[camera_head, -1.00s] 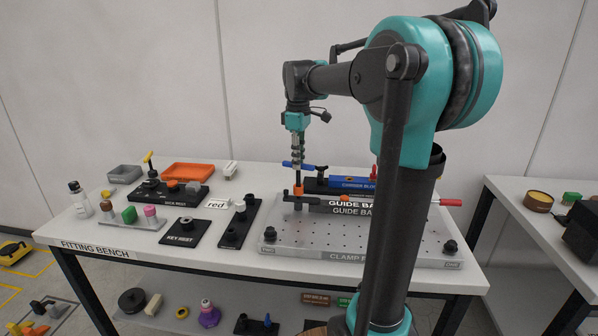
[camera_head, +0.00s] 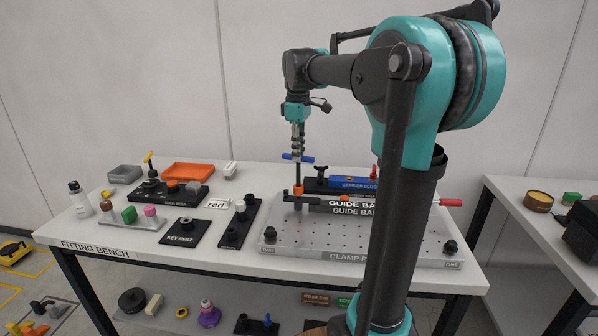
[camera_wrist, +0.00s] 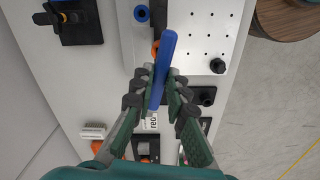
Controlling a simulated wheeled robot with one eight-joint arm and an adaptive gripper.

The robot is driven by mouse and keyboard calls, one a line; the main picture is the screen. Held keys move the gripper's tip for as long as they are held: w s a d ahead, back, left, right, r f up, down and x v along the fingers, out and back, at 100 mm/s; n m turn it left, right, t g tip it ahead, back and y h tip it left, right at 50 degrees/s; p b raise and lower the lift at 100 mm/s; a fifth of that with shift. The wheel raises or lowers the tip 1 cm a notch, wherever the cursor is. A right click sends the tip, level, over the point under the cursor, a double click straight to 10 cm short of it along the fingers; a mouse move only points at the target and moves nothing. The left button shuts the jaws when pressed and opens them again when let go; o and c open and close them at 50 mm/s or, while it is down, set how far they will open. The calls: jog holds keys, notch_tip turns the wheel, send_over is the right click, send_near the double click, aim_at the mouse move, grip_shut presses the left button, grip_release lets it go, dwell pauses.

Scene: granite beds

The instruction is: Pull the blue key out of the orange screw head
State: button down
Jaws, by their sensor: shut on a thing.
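The blue key (camera_head: 298,157) has a blue cross-handle and a dark upright shaft. My gripper (camera_head: 298,149) is shut on its handle from above. In the wrist view the blue bar (camera_wrist: 162,65) lies between the fingers of my gripper (camera_wrist: 160,88). The orange screw head (camera_head: 298,190) sits below, at the left end of the clamp beside the guide bar. The shaft reaches down to it or just above it; I cannot tell whether its tip is still inside. In the wrist view the orange head (camera_wrist: 155,48) is mostly hidden behind the handle.
The grey clamp plate (camera_head: 340,244) lies under the guide bar. The blue carrier block (camera_head: 352,183) is close on the right, with a red-handled bar (camera_head: 449,202) beyond. Left stand the key rest (camera_head: 186,232), a dark block rack (camera_head: 238,222) and an orange tray (camera_head: 187,172).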

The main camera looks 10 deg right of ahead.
jog(key=shift+r, duration=1.5)
